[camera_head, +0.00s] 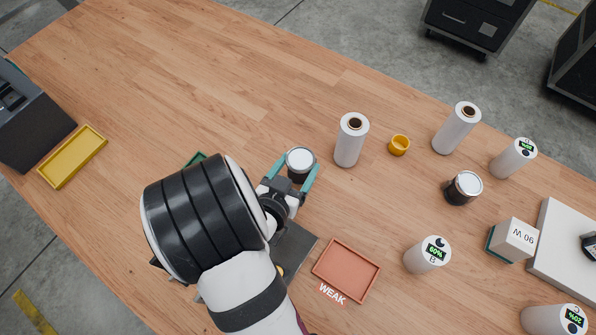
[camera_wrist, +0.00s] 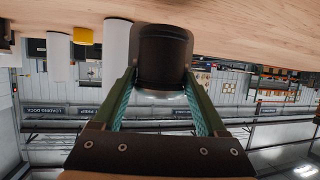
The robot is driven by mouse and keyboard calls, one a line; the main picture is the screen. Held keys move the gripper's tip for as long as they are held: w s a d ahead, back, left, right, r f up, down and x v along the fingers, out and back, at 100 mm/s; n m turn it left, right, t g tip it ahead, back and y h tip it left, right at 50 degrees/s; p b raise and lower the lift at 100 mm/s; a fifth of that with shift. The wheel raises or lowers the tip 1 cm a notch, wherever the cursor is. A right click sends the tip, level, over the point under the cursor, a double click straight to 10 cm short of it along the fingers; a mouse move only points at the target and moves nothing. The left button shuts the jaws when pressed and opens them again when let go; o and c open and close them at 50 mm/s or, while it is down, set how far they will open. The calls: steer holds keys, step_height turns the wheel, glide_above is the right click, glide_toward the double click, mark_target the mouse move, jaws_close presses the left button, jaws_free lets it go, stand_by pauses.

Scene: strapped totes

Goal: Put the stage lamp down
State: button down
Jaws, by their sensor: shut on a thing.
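A stage lamp (camera_head: 300,160), a short black cylinder with a pale round top, is between the teal fingers of my gripper (camera_head: 295,174). My gripper is shut on it. In the wrist view the dark lamp body (camera_wrist: 163,55) sits upside down in the picture between the fingertips (camera_wrist: 160,92), with the wooden table (camera_wrist: 240,25) along the top. I cannot tell whether its base touches the table. A similar black lamp with a pale top (camera_head: 463,188) stands apart on the right.
A white roll (camera_head: 350,142) stands just right of the held lamp, with a yellow cup (camera_head: 399,145) beyond. A red tray (camera_head: 346,271) labelled WEAK lies below right; a green tray (camera_head: 195,158) is mostly hidden by my arm. The table's upper left is clear.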

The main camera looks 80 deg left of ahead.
step_height(320, 180, up, 6)
steer(key=shift+r, duration=0.15)
steer(key=w+d+r+m+t+h, duration=0.1)
steer(key=w+d+m+t+h, duration=0.3)
steer(key=w, duration=0.8)
steer(key=w+d+m+h, duration=0.15)
steer(key=w+d, duration=0.35)
steer(key=w, duration=0.8)
steer(key=w+d+r+m+t+h, duration=0.1)
steer(key=w+d+m+t+h, duration=0.3)
steer(key=w, duration=0.8)
steer(key=w+d+r+m+g+h, duration=0.15)
steer(key=w+d, duration=0.35)
steer(key=d, duration=0.6)
steer(key=w+d+r+m+h, duration=0.15)
steer(key=w+d, duration=0.35)
steer(key=d, duration=0.5)
steer(key=w+d+r+m+g+h, duration=0.1)
steer(key=w+d+r, duration=0.3)
steer(key=d, duration=0.7)
steer(key=w+a+f, duration=0.5)
steer(key=a+f, duration=0.6)
steer(key=f, duration=0.1)
steer(key=shift+w, duration=0.15)
